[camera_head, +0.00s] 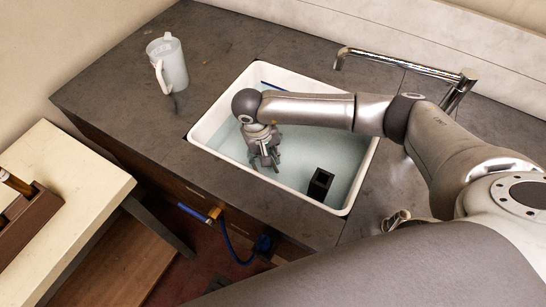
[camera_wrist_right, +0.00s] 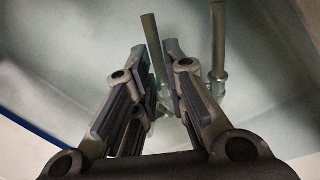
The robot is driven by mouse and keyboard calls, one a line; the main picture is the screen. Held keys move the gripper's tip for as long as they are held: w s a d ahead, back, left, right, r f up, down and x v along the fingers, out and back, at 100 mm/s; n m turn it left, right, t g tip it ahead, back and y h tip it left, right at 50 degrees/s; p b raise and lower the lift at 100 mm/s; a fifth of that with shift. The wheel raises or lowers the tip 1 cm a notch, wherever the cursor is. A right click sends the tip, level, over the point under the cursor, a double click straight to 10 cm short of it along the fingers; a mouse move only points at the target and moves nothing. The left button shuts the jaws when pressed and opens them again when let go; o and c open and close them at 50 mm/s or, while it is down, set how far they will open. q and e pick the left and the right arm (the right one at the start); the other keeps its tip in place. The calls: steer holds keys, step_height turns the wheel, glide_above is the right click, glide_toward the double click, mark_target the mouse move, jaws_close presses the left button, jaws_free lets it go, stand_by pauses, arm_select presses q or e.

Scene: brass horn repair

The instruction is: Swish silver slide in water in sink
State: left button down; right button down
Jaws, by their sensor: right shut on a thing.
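The white sink (camera_head: 356,184) is set in the dark counter and holds pale, clear water (camera_head: 300,160). My right gripper (camera_head: 266,158) reaches down into the left part of the sink, low at the water. In the right wrist view its fingers (camera_wrist_right: 165,85) are shut on the silver slide (camera_wrist_right: 153,45), seen as two parallel grey tubes. One tube is between the fingertips and the other (camera_wrist_right: 218,45) stands just right of them. The slide's lower part is hidden by the fingers. In the head view the slide is too small to tell from the gripper. My left gripper is not in view.
A black open box (camera_head: 320,184) stands in the sink, right of the gripper. A chrome faucet (camera_head: 400,63) reaches over the back. A blue strip (camera_head: 271,87) lies at the back-left rim. A white pitcher (camera_head: 168,66) stands on the counter at left.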

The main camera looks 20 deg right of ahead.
steer(key=shift+w+a, duration=0.2)
steer(key=shift+w, duration=0.1)
steer(key=shift+s+d, duration=0.1)
steer(key=shift+s, duration=0.05)
steer(key=shift+s+d+p, duration=0.3)
steer(key=shift+s+d, duration=0.55)
steer(key=shift+s, duration=0.2)
steer(key=shift+w+a, duration=0.15)
steer(key=shift+w+a+f+b, duration=0.15)
steer(key=shift+w+b, duration=0.1)
steer(key=shift+b, duration=0.2)
steer(key=shift+w+a+b, duration=0.65)
steer(key=shift+w, duration=0.15)
steer(key=shift+s+d, duration=0.1)
steer(key=shift+s, duration=0.05)
